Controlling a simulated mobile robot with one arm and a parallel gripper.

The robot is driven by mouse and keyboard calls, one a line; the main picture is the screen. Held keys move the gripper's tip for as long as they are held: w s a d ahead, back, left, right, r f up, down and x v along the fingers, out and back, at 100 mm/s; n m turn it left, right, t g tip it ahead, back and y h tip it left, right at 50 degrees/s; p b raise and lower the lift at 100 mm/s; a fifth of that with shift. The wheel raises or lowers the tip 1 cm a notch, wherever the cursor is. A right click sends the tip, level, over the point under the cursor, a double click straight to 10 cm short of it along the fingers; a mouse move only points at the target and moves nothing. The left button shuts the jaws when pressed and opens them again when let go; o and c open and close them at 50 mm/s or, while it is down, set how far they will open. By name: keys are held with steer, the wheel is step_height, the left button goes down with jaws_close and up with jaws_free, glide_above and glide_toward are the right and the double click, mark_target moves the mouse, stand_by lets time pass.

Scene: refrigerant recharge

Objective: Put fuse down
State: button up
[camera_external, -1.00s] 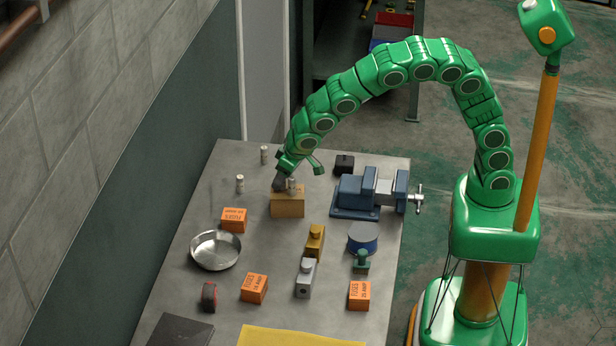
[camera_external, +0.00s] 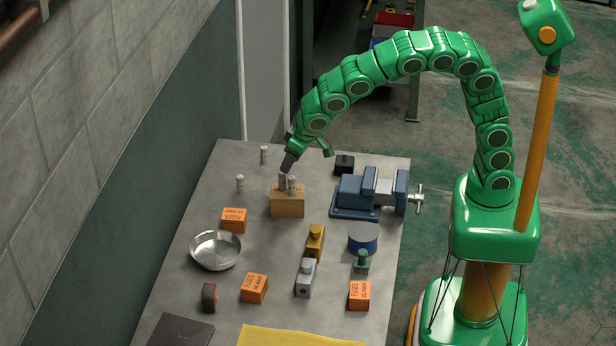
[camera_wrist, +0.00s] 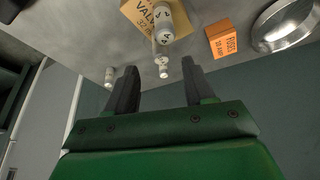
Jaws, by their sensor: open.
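A tan cardboard box (camera_external: 287,206) stands on the bench, and its printed lettering shows in the wrist view (camera_wrist: 138,12). Two pale, cylindrical fuses stand upright on its top, one at the left (camera_external: 282,181) and one at the right (camera_external: 292,186). My gripper (camera_external: 287,168) is open and empty just above the left fuse, apart from it. In the wrist view, a large pale fuse (camera_wrist: 171,28) shows beyond my spread fingers (camera_wrist: 159,68). Two more fuses stand on the bench, one left of the box (camera_external: 240,184) and one farther back (camera_external: 264,155).
A blue vise (camera_external: 355,197) and a small black block (camera_external: 344,164) stand right of the box. An orange fuse box (camera_external: 234,220) and a metal pan (camera_external: 215,250) are in front at the left.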

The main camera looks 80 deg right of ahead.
steer(key=shift+v, duration=2.3)
steer(key=s+d+r+t+y, duration=0.15)
steer(key=s+d+r, duration=0.25)
steer(key=s+r, duration=0.75)
steer(key=s+d+f+n+g, duration=0.1)
steer(key=s+d+f+g, duration=0.1)
steer(key=s, duration=0.8)
steer(key=s+d+f+n+g, duration=0.1)
steer(key=s+d+f+g, duration=0.2)
steer(key=s, duration=0.7)
steer(key=s+d+f+n+g, duration=0.1)
steer(key=s+d+f+g, duration=0.1)
steer(key=s+d+f, duration=0.3)
steer(key=s+d, duration=0.3)
steer(key=s, duration=0.2)
steer(key=shift+s+f, duration=0.3)
steer(key=shift+g+h, duration=0.25)
stand_by(1.0)
